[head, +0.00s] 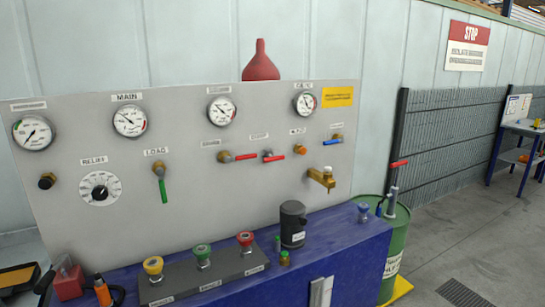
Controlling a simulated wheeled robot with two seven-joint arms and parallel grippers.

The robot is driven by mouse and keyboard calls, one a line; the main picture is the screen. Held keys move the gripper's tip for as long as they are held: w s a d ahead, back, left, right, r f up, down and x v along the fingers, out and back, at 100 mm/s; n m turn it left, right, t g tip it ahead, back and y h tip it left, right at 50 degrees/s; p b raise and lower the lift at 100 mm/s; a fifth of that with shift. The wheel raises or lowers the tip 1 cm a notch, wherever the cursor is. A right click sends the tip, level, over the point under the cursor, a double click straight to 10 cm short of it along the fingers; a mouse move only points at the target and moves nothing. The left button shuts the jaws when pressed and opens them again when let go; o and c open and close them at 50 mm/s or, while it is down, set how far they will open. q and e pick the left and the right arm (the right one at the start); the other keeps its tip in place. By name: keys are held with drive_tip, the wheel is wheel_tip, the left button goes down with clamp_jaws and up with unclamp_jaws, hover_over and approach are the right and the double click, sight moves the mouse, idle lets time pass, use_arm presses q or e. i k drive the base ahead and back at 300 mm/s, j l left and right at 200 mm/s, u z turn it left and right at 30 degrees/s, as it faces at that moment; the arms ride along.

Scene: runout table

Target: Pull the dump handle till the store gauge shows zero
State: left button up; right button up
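A grey panel (200,170) carries several round gauges. The far-left gauge (33,132) has a label too small to read. The MAIN gauge (130,121) is beside it, then a third gauge (221,111) and a fourth gauge (305,103); I cannot tell which is the store gauge. Below are a green lever (163,188) under LOAD, hanging down, two roughly level red levers (243,157) (274,159), an orange knob (300,149) and a blue lever (333,142). Their small labels are unclear, so I cannot tell which is the dump handle. Neither gripper shows.
The blue bench (350,250) in front holds yellow (153,265), green (203,252) and red (245,239) knobs and a dark cylinder (292,224). A brass tap (321,178) juts from the panel. A green drum (396,245) stands right; floor beyond is open.

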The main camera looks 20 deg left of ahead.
sight(271, 158)
drive_tip(key=i+u, duration=0.1)
drive_tip(key=u, duration=0.35)
drive_tip(key=i+l+u, duration=0.1)
drive_tip(key=u, duration=0.4)
drive_tip(key=i+l+u, duration=0.25)
drive_tip(key=i+l, duration=0.15)
drive_tip(key=l, duration=0.2)
drive_tip(key=i+l+u, duration=0.15)
drive_tip(key=l, duration=0.2)
drive_tip(key=i+l+u, duration=0.1)
drive_tip(key=l, duration=0.25)
drive_tip(key=i+l+u, duration=0.3)
drive_tip(key=l, duration=0.45)
drive_tip(key=i+l, duration=0.1)
drive_tip(key=l, duration=0.15)
drive_tip(key=i+l, duration=0.15)
drive_tip(key=l, duration=0.05)
